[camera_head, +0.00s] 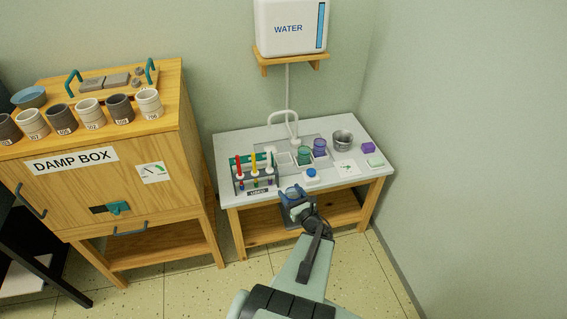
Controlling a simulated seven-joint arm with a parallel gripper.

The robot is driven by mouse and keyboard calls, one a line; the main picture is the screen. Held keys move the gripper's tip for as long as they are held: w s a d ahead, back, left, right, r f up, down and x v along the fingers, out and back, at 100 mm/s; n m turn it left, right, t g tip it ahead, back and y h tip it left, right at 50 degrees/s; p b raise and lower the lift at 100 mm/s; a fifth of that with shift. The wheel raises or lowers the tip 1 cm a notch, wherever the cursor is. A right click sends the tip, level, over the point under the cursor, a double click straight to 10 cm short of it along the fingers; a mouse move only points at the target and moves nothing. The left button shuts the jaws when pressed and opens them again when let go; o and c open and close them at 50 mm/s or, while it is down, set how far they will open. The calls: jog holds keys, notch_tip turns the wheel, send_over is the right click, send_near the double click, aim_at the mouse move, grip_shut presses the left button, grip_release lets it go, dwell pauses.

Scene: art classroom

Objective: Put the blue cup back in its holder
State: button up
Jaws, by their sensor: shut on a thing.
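The blue cup (292,190) looks small and translucent and is at my gripper (296,201), at the front edge of the grey tabletop. My gripper is shut on it. The gripper hides much of the cup, so I cannot tell whether it touches the table. A pale holder (284,159) with an empty-looking place stands farther back on the table. A green cup (304,156) and a purple cup (319,147) stand to its right, seemingly in the same row.
A rack of colored brushes (255,172) stands left of my gripper. A small blue-topped jar (311,174) is between the gripper and the cups. The damp box (100,190) is left.

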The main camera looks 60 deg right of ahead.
jog(key=s+d+m+g+h, duration=0.2)
jog(key=s, duration=0.4)
jog(key=shift+s+f+h, duration=0.15)
jog(key=shift+f+h, duration=0.25)
jog(key=shift+f, duration=0.05)
jog(key=shift+d, duration=0.1)
jog(key=x, duration=3.2)
jog(key=shift+w+d+f, duration=0.1)
jog(key=shift+w+d, duration=0.1)
jog(key=shift+w, duration=0.1)
jog(key=shift+s+a+f, duration=0.15)
jog(key=shift+f, duration=0.55)
jog(key=shift+s+a+f, duration=0.1)
jog(key=shift+f, duration=0.65)
jog(key=shift+f, duration=0.1)
jog(key=o, duration=1.1)
jog(key=shift+o, duration=0.2)
jog(key=shift+f, duration=0.1)
